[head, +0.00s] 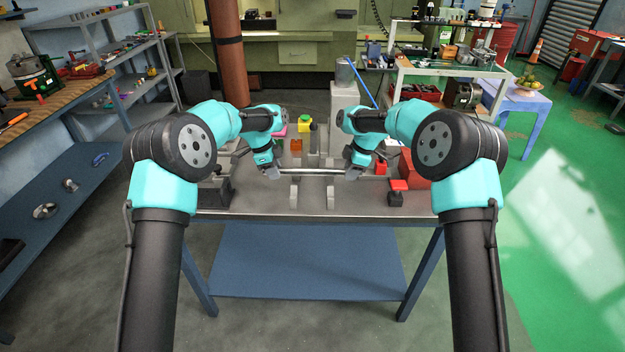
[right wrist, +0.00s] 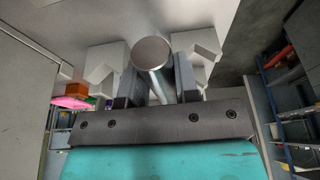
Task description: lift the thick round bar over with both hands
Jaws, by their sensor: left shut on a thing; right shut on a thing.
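The thick round bar (head: 312,172) is a shiny grey metal rod, held level across the cart top (head: 250,205). My left gripper (head: 271,172) is shut on its left end. My right gripper (head: 352,173) is shut on its right end. In the right wrist view the bar's round end face (right wrist: 151,52) shows between the fingers of my right gripper (right wrist: 155,85). Pale notched blocks stand on both sides of the bar there, one group on the left (right wrist: 105,62) and one on the right (right wrist: 195,45). The bar looks apart from them; its exact height is unclear.
Two grey supports (head: 330,193) stand near the cart's front edge. A dark clamp with a red top (head: 398,190) sits at the front right, and a dark fixture (head: 214,190) at the front left. A yellow block (head: 304,124) and a tall grey box (head: 345,103) stand behind.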

